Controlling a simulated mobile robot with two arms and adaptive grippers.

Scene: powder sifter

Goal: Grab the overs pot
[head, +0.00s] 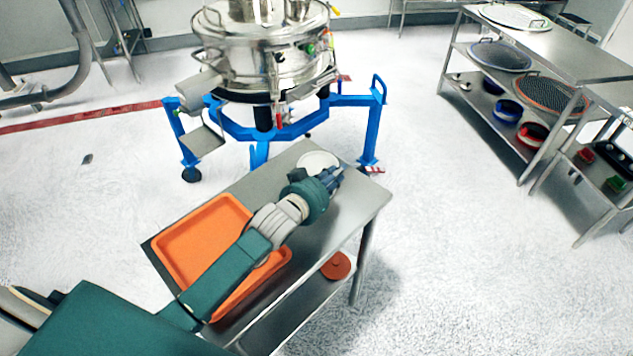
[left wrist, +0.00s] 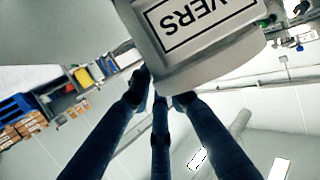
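The overs pot is a pale, round pot (head: 318,160) on the steel table (head: 366,200), near its far edge. In the left wrist view the pot (left wrist: 200,30) is large and upside down, cut by the top edge, with part of its framed black label reading "VERS". My left gripper (head: 336,175) is beside the pot and hides part of it in the head view. In the left wrist view its dark fingers (left wrist: 162,90) are apart with nothing between them, tips close to the pot's rim. I cannot tell whether they touch it. My right gripper is out of view.
An orange tray (head: 205,235) lies on the table under my left arm. An orange-red round item (head: 336,266) is on the lower shelf. The steel sifter (head: 265,50) on its blue frame (head: 372,130) stands behind. A shelf rack (head: 560,55) is at right. Open floor lies between.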

